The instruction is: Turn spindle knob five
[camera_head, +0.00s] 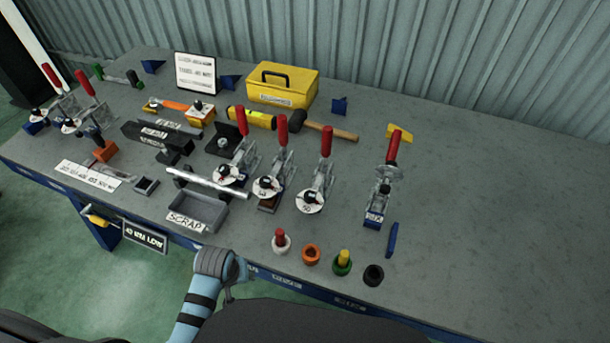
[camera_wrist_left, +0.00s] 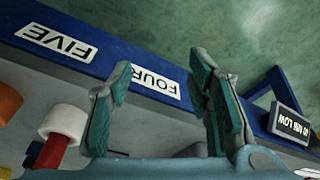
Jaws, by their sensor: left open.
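My left gripper (camera_head: 232,287) is low at the bench's front edge in the head view, left of the row of small knob-like pieces. In the left wrist view its two teal fingers (camera_wrist_left: 165,100) are spread apart with nothing between them. The labels FIVE (camera_wrist_left: 57,41) and FOUR (camera_wrist_left: 150,82) are on the blue bench edge beyond the fingers. In the head view, red-handled clamps with round white discs stand mid-bench; one disc (camera_head: 310,202) is rightmost of three. Marks on the discs are too small to read surely. I cannot tell which part is knob five. My right gripper is not in view.
A white-collared red piece (camera_head: 281,242), orange ring (camera_head: 311,255), green-and-yellow piece (camera_head: 342,262) and black ring (camera_head: 374,275) line the front edge. A SCRAP tray (camera_head: 208,216) and metal bar (camera_head: 205,184) lie behind the gripper.

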